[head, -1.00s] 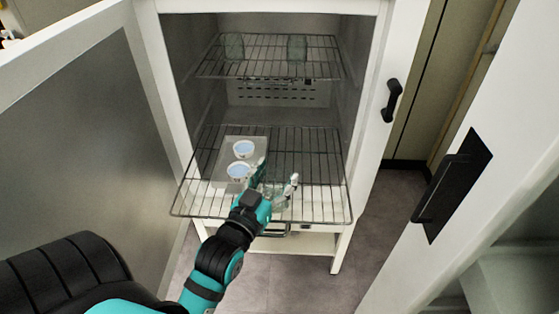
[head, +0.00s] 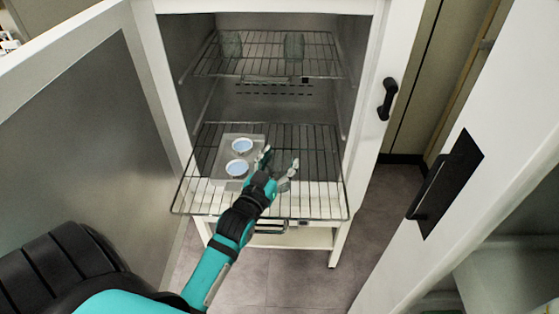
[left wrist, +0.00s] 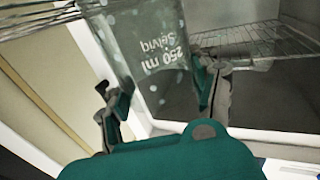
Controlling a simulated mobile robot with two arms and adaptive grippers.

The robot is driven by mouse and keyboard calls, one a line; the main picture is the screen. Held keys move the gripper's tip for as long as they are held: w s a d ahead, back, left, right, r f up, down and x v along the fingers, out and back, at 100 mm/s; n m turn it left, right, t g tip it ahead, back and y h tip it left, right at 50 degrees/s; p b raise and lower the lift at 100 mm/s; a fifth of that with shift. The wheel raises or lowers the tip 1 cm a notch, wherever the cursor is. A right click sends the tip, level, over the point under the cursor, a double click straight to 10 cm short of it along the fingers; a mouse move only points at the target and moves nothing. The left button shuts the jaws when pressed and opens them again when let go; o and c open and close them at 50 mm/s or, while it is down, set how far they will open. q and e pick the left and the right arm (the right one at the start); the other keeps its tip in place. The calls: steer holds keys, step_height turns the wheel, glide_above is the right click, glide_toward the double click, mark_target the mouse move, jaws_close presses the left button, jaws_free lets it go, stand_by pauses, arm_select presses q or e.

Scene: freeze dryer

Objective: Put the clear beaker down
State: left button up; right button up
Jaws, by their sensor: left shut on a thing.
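My left gripper (head: 280,163) is over the lower wire shelf (head: 320,190), right of a metal tray. In the left wrist view its two fingers (left wrist: 155,82) are on either side of the clear beaker (left wrist: 145,45), which is marked 250 ml, and it is shut on it. The marking appears upside down in that view. In the head view the beaker is hard to make out between the fingers. I cannot tell whether its base touches the shelf wires. My right gripper is in neither view.
Two clear vessels (head: 231,44) (head: 294,46) stand on the upper shelf (head: 262,66). The open dryer door (head: 80,130) is at the left. The lower shelf's right side is bare.

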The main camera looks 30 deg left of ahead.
arm_select(q)
steer(key=shift+f, duration=0.1)
steer(key=o, duration=1.6)
steer(key=shift+r, duration=0.2)
steer(key=s, duration=0.3)
steer(key=s+d+b, duration=0.1)
steer(key=s, duration=0.3)
steer(key=s+b, duration=0.1)
steer(key=s, duration=0.2)
steer(key=shift+s+d+f, duration=0.2)
steer(key=shift+s+d, duration=0.15)
steer(key=shift+s+d+r, duration=0.1)
steer(key=shift+s+r, duration=0.05)
steer(key=shift+s, duration=0.5)
